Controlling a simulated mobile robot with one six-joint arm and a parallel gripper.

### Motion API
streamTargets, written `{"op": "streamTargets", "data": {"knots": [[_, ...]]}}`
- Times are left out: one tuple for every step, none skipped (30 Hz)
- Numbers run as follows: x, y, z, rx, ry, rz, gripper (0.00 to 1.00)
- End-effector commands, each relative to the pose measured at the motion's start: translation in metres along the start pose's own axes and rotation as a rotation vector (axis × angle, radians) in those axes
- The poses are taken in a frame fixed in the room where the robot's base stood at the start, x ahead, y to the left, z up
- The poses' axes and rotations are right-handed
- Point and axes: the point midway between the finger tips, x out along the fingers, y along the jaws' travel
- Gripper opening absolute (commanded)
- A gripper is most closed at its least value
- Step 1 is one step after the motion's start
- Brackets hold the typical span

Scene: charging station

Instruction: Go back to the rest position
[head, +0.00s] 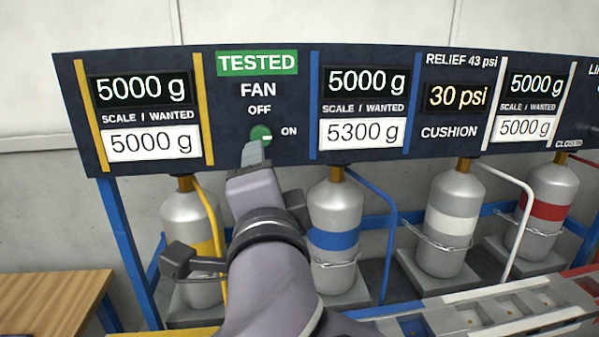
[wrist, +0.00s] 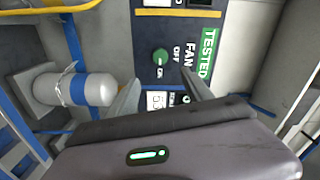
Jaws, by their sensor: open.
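My gripper (head: 255,154) is raised in front of the dark panel, just below the green fan knob (head: 261,134) in the head view. In the wrist view my gripper (wrist: 160,88) has its two fingers spread with nothing between them. The knob (wrist: 160,56) shows beyond the fingertips, apparently clear of them. The knob's white mark points to ON. A green TESTED sign (head: 257,63) is above the FAN label.
Cylinders with yellow (head: 203,247), blue (head: 334,240), white (head: 452,226) and red (head: 547,209) bands stand below the panel (head: 232,165). Hoses hang beside them. A wooden table (head: 45,300) is at lower left. A tray (head: 480,318) lies at lower right.

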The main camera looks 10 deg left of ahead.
Motion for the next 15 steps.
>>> {"op": "streamTargets", "data": {"knots": [[0.000, 0.000, 0.000, 0.000, 0.000, 0.000, 0.59], [0.000, 0.000, 0.000, 0.000, 0.000, 0.000, 0.59], [0.000, 0.001, -0.001, -0.006, -0.005, 0.000, 0.59], [0.000, 0.002, -0.003, -0.015, -0.015, 0.000, 0.59], [0.000, 0.004, -0.006, -0.033, -0.032, 0.002, 0.59], [-0.001, 0.010, -0.010, -0.071, -0.069, 0.009, 0.59], [-0.003, 0.018, -0.014, -0.113, -0.106, 0.022, 0.59], [-0.007, 0.029, -0.019, -0.166, -0.150, 0.042, 0.59], [-0.017, 0.051, -0.025, -0.248, -0.213, 0.089, 0.59], [-0.027, 0.071, -0.030, -0.314, -0.264, 0.138, 0.59], [-0.040, 0.094, -0.036, -0.376, -0.314, 0.199, 0.59], [-0.060, 0.127, -0.044, -0.450, -0.375, 0.291, 0.59], [-0.075, 0.149, -0.050, -0.493, -0.415, 0.361, 0.59], [-0.090, 0.170, -0.056, -0.525, -0.448, 0.428, 0.59], [-0.111, 0.194, -0.064, -0.559, -0.487, 0.515, 0.59]]}}
